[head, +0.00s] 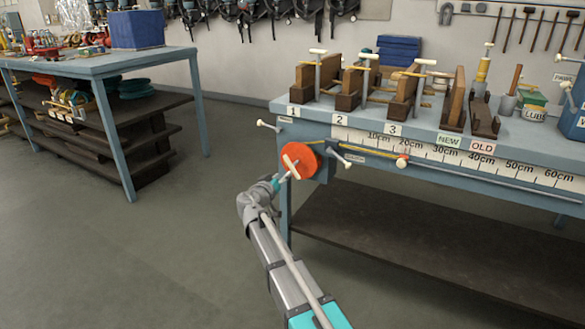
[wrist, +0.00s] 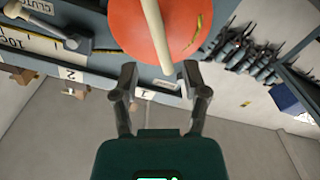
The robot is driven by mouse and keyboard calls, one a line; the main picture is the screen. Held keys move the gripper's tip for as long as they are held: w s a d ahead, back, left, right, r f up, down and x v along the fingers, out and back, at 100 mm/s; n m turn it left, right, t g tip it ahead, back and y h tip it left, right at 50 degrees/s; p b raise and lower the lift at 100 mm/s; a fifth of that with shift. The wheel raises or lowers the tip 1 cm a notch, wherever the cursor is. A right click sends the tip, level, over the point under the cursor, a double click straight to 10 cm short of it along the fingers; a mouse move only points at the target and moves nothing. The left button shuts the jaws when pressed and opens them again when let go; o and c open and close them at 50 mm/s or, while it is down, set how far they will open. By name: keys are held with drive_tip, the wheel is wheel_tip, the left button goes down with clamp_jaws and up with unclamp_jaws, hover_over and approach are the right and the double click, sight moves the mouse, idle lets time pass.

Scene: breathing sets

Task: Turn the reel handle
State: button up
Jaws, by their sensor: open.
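The reel (head: 300,157) is a round orange disc on the front left corner of the workbench. Its handle (head: 292,167) is a cream bar across the disc's face. In the wrist view the reel (wrist: 190,28) fills the top middle, and the handle (wrist: 155,28) runs down it at a slight slant. My gripper (head: 280,182) is just in front of the reel. In the wrist view my gripper (wrist: 161,76) is open, with the handle's lower end showing between its fingertips. I cannot tell whether either finger touches the handle.
The blue workbench (head: 455,170) carries a ruler strip (head: 455,157) and wooden clamp stands (head: 408,95). A lever with a pale knob (head: 347,161) sticks out right of the reel. Another pale knob (head: 261,124) juts out left of the bench. The floor (head: 190,230) at left is clear.

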sight(291, 168)
drive_tip(key=x, duration=0.7)
drive_tip(key=shift+w+d, duration=0.1)
drive_tip(key=shift+w, duration=0.15)
drive_tip(key=shift+c, duration=0.3)
